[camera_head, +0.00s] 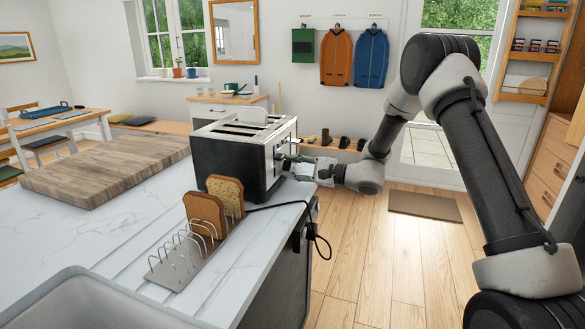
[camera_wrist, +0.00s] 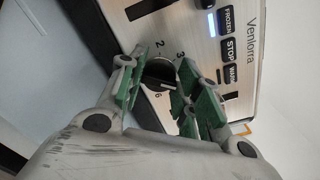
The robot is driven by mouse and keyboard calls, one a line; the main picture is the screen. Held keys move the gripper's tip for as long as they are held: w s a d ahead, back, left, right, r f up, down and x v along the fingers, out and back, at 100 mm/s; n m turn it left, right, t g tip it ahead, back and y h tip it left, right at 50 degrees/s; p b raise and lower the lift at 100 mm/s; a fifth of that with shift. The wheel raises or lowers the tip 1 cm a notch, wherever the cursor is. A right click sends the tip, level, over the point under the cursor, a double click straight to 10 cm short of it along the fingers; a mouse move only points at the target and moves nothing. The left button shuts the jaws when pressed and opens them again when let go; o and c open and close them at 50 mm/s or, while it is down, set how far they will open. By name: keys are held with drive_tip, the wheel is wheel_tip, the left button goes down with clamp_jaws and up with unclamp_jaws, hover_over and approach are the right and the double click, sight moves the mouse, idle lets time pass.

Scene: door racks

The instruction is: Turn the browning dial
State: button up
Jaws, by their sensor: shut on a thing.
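The toaster (camera_head: 226,153) stands on the white marble counter, with its control face turned to the right. The wrist view shows that steel face (camera_wrist: 210,35) close up, with printed numbers around a black browning dial (camera_wrist: 158,73). My gripper (camera_head: 288,165) reaches the face from the right. In the wrist view my gripper (camera_wrist: 158,88) has its green-padded fingers on either side of the dial, shut on it. The fingers hide part of the dial and some numbers.
Buttons marked FROZEN, STOP and WARM (camera_wrist: 230,45) sit beside the dial, one with a lit bar. A toast rack (camera_head: 190,245) with bread slices stands in front of the toaster. A wooden board (camera_head: 105,168) lies to the left. A black cord hangs over the counter edge.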

drive_tip(key=shift+f+n, duration=0.1)
drive_tip(key=shift+n, duration=1.1)
drive_tip(key=o, duration=1)
drive_tip(key=shift+o, duration=0.2)
drive_tip(key=v, duration=1.2)
